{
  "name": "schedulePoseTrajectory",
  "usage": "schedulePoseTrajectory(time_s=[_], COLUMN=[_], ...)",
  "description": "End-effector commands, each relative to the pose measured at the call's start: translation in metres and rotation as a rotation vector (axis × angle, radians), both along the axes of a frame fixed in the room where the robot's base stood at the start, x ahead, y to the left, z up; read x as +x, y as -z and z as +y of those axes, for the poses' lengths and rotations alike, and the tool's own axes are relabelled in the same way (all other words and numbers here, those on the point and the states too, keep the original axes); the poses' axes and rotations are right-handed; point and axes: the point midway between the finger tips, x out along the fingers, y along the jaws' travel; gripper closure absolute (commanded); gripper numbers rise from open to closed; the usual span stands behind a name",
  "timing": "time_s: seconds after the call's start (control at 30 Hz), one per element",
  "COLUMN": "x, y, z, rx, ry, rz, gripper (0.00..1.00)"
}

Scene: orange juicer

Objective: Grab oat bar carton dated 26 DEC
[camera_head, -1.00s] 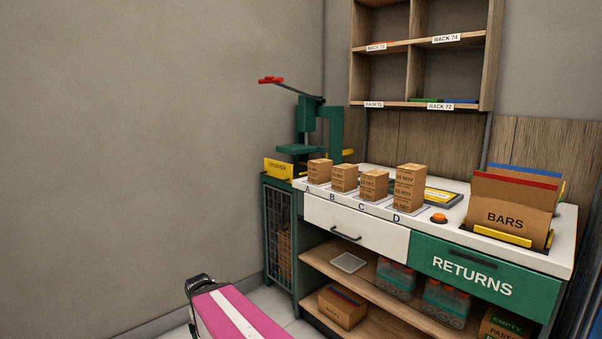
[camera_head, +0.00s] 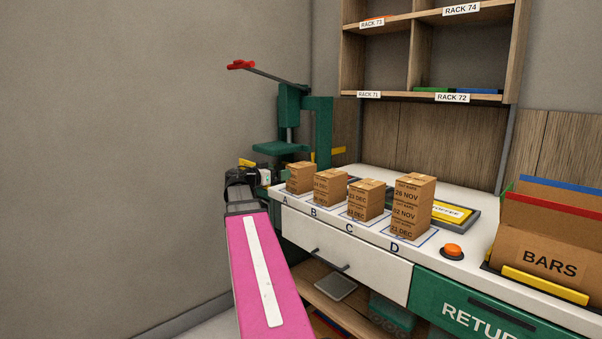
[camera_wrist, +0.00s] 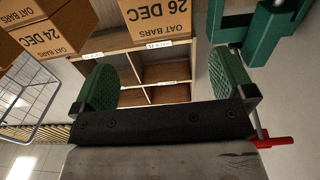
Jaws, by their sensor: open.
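In the wrist view, an oat bar carton marked 26 DEC (camera_wrist: 156,18) is at the top middle, beyond and between my spread green finger pads, apart from them. A carton marked 24 DEC (camera_wrist: 48,38) is to its left. My gripper (camera_wrist: 165,86) is open and empty. In the head view my gripper (camera_head: 243,180) is at the left end of the counter, left of the carton at A (camera_head: 300,178), whose date is too small to read. It appears to be the 26 DEC one. Cartons also stand at B (camera_head: 330,187), C (camera_head: 366,200) and D (camera_head: 411,207).
A green press (camera_head: 290,120) with a red-tipped lever stands behind my gripper, close by. An orange button (camera_head: 453,251) and a BARS box (camera_head: 545,262) are to the right on the white counter (camera_head: 400,262). Rack shelves (camera_head: 430,55) hang above.

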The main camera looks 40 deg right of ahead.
Motion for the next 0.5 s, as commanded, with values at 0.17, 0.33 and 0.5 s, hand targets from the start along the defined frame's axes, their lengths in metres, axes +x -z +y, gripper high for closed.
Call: schedulePoseTrajectory(time_s=[0.17, 0.33, 0.5], x=[0.002, 0.004, 0.005], y=[-0.003, -0.003, -0.002], z=[-0.017, -0.043, -0.057], rx=[-0.009, -0.008, -0.007], ry=[0.004, 0.004, 0.002], rz=[-0.007, -0.006, -0.004], gripper=[0.0, 0.0, 0.0])
